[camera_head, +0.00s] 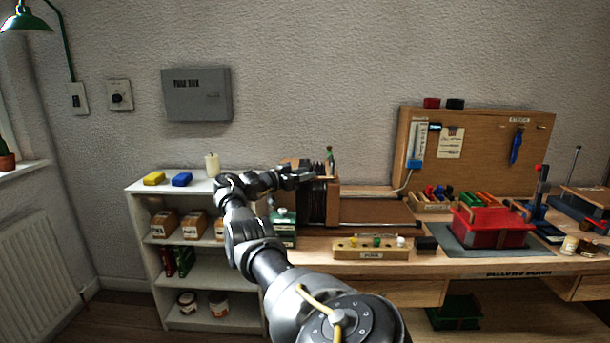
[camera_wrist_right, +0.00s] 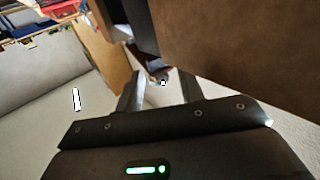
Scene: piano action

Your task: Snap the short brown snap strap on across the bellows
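The dark bellows (camera_head: 315,204) stand on the bench beside an upright wooden board, in the head view. My right arm reaches in from the bottom, and my right gripper (camera_head: 307,175) is at the top of the bellows. In the right wrist view, the two fingers of my right gripper (camera_wrist_right: 160,92) are apart, with pale background between them. A small dark brown piece with a metal snap (camera_wrist_right: 163,82), perhaps the strap's end, shows between or just beyond the fingertips. I cannot tell whether they touch it. The rest of the strap is not clear. My left gripper is not in view.
A large brown wooden panel (camera_wrist_right: 245,50) is close to the right finger in the wrist view. A wooden block with coloured knobs (camera_head: 371,248) and a red crate (camera_head: 490,229) are on the bench. White shelves (camera_head: 212,268) stand at left.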

